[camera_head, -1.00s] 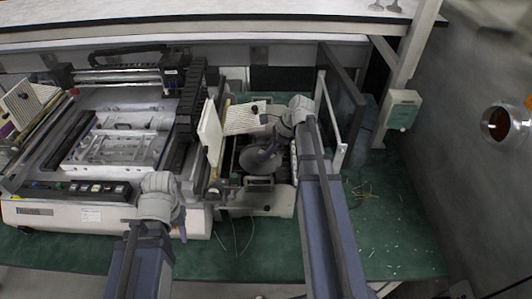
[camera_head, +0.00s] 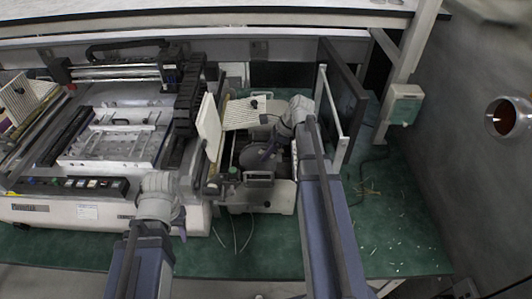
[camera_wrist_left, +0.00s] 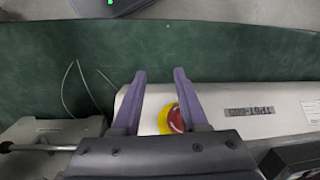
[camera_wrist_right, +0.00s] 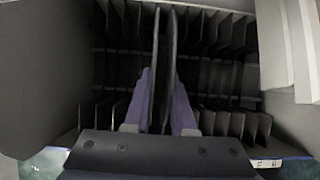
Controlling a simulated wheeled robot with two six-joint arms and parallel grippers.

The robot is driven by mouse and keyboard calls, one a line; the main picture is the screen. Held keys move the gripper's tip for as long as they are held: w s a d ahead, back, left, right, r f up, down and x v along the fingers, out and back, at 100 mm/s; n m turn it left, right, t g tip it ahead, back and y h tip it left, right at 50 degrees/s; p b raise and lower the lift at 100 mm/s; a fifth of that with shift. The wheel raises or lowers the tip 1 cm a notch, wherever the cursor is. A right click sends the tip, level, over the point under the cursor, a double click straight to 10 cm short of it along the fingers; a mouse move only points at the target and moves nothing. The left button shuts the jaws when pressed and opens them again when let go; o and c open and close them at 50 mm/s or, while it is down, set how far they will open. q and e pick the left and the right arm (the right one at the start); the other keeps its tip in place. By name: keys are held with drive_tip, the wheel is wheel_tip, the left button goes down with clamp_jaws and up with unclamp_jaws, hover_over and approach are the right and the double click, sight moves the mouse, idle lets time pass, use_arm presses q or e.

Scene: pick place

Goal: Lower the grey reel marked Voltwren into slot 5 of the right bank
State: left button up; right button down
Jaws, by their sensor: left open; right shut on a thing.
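My right gripper (camera_wrist_right: 158,108) is shut on a thin dark grey disc (camera_wrist_right: 163,60), seen edge-on in the right wrist view. It looks like the grey reel (camera_head: 257,157), which the head view shows under my right gripper at the right bank (camera_head: 262,198). The right wrist view shows rows of upright dividers (camera_wrist_right: 115,30) around the reel. I cannot tell how deep it sits or which slot it lines up with. No Voltwren marking is readable. My left gripper (camera_wrist_left: 158,75) is open and empty, over the machine's front edge near a red and yellow button (camera_wrist_left: 172,118).
The white machine (camera_head: 60,208) with a silver bed fills the left. Pale ribbed panels (camera_head: 245,113) stand behind the bank, and a dark upright panel (camera_head: 342,98) flanks it at right. Green bench (camera_head: 395,235) is mostly clear at right, with scattered wire scraps.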

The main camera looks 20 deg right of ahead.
drive_tip(key=shift+f+b, duration=0.3)
drive_tip(key=shift+f+b, duration=0.6)
drive_tip(key=shift+f, duration=0.05)
drive_tip(key=c, duration=0.7)
unclamp_jaws()
drive_tip(key=shift+o, duration=0.5)
drive_tip(key=shift+o, duration=1.2)
drive_tip(key=shift+r, duration=0.2)
